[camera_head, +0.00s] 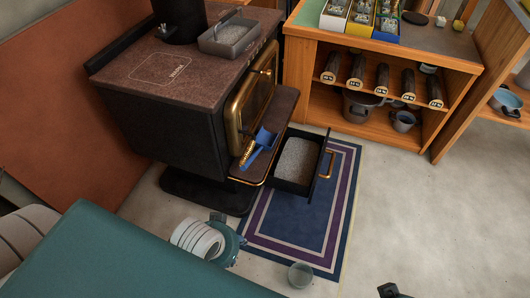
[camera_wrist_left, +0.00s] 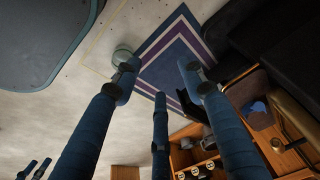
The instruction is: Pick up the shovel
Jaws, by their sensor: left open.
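The shovel (camera_head: 262,144) is small, with a blue scoop and a short yellowish handle. It lies on the front ledge of the dark stove (camera_head: 180,90), beside the brass-framed door. In the left wrist view the blue scoop (camera_wrist_left: 258,107) shows at the right, outside the fingers. My left gripper (camera_wrist_left: 160,82) is open and empty, its fingers spread above the floor and rug. In the head view my left wrist and gripper (camera_head: 222,243) are below and left of the shovel, apart from it; the fingers are mostly hidden. Only a dark tip of my right gripper (camera_head: 390,290) shows.
An open ash drawer (camera_head: 322,165) with grey ash juts out under the ledge. A blue striped rug (camera_head: 285,228) and a small grey container (camera_head: 301,275) are on the floor. A grey tray (camera_head: 230,38) sits on the stove. A wooden shelf (camera_head: 300,75) stands behind.

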